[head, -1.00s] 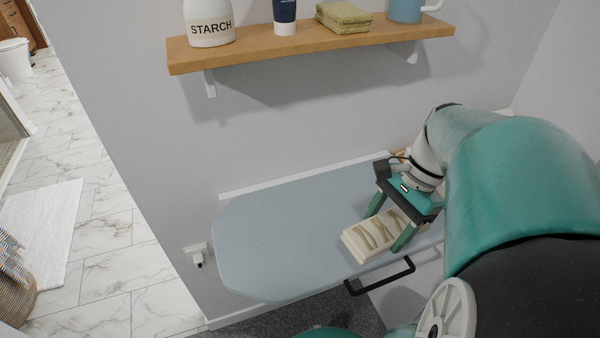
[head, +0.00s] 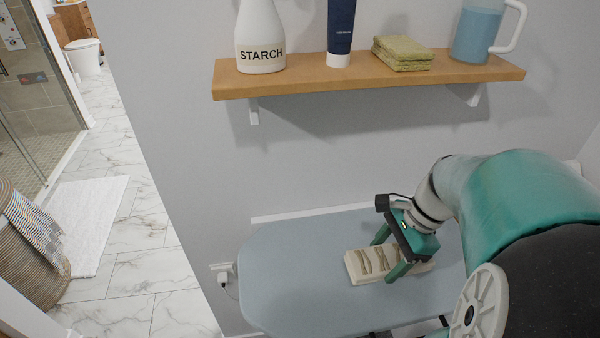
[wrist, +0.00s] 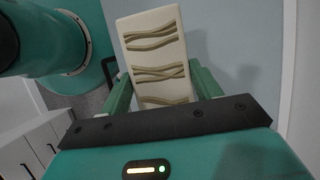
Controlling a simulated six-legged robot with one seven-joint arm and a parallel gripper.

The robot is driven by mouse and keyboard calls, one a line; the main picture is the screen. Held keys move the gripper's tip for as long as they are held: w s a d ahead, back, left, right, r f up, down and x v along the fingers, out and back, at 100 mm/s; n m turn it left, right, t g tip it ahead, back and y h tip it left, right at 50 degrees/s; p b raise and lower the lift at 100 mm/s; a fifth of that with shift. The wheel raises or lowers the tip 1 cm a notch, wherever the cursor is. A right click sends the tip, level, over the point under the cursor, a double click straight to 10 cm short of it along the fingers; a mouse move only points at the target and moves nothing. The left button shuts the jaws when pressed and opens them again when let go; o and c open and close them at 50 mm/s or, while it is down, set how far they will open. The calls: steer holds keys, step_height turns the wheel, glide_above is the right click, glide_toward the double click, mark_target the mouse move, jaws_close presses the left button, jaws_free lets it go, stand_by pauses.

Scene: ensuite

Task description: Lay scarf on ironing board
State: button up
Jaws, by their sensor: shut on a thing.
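The scarf (head: 362,264) is a folded cream bundle with tan wavy stripes. My gripper (head: 388,256) is shut on it, one green finger on each long side. In the head view the scarf is over the middle of the pale blue-grey ironing board (head: 290,285); I cannot tell whether it touches the board. In the wrist view the scarf (wrist: 152,50) reaches out flat beyond the fingers (wrist: 160,80), with the board's surface (wrist: 225,35) behind it. My arm hides the right end of the board.
A wooden shelf (head: 330,84) on the wall above the board holds a starch bottle (head: 260,40), a dark blue tube (head: 341,30), green folded cloths (head: 402,53) and a blue jug (head: 478,32). A plug (head: 223,283) sits left of the board. The board's left part is bare.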

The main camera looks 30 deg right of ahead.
mark_target(372, 256)
steer(key=w+f, duration=0.2)
steer(key=f, duration=0.1)
steer(key=w+f, duration=0.1)
steer(key=shift+w+a+f, duration=0.15)
steer(key=shift+w+f, duration=0.15)
steer(key=shift+f, duration=1.55)
steer(key=shift+f, duration=0.2)
steer(key=o, duration=1)
steer(key=shift+w, duration=0.1)
steer(key=v, duration=1.2)
steer(key=shift+r, duration=0.2)
steer(key=a+r+n+t+h, duration=0.1)
steer(key=a+r+n, duration=0.1)
steer(key=a+n, duration=0.5)
steer(key=w+a+r+n+t+h, duration=0.1)
steer(key=a+r+n+t, duration=0.1)
steer(key=a+n, duration=0.5)
steer(key=w+a+r+n+t+h, duration=0.1)
steer(key=a+r+n+h, duration=0.1)
steer(key=a+n, duration=0.5)
steer(key=shift+w+a, duration=0.25)
steer(key=shift+a, duration=0.75)
